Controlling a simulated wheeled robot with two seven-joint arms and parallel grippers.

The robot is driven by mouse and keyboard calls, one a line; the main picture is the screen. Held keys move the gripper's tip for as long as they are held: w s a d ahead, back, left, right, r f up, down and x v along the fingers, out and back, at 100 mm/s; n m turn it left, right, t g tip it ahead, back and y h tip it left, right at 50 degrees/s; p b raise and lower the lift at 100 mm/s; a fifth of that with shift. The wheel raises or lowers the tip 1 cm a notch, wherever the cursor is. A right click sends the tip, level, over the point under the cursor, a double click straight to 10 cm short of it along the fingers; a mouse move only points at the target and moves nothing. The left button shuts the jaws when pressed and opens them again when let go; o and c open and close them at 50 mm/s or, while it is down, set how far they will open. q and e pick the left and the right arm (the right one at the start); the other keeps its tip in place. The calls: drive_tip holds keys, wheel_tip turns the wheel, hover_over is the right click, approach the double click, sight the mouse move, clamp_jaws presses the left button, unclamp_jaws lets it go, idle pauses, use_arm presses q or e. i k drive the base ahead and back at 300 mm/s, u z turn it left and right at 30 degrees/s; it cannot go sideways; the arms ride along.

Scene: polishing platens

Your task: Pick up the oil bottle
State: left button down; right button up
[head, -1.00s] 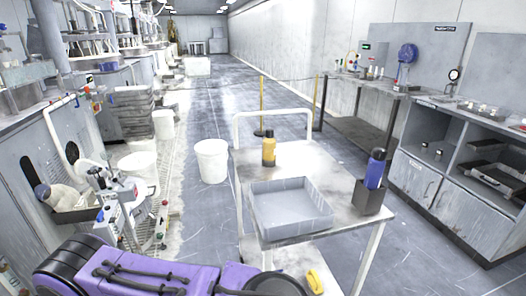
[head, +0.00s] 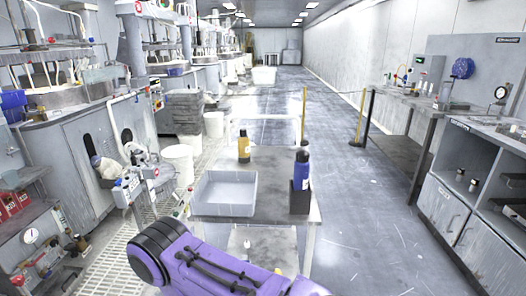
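An amber-yellow bottle with a black cap (head: 244,148) stands upright near the far edge of a metal cart (head: 262,205). A blue bottle with a dark cap (head: 301,169) stands upright in a black holder (head: 300,198) at the cart's right side; the holder hides its lower part. I cannot read a label on either bottle, so I cannot tell which is the oil bottle. Both stand apart from any gripper. Neither of my grippers is in view; only a purple part of my own body shows at the bottom.
A grey open tray (head: 225,193) takes up the cart's left half and looks empty. White buckets (head: 178,163) and polishing machines line the left. A workbench (head: 400,107) and a cabinet (head: 447,215) stand at the right. The floor (head: 372,220) between cart and cabinet is clear.

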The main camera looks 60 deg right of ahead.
sight(243, 140)
drive_tip(key=z, duration=1.35)
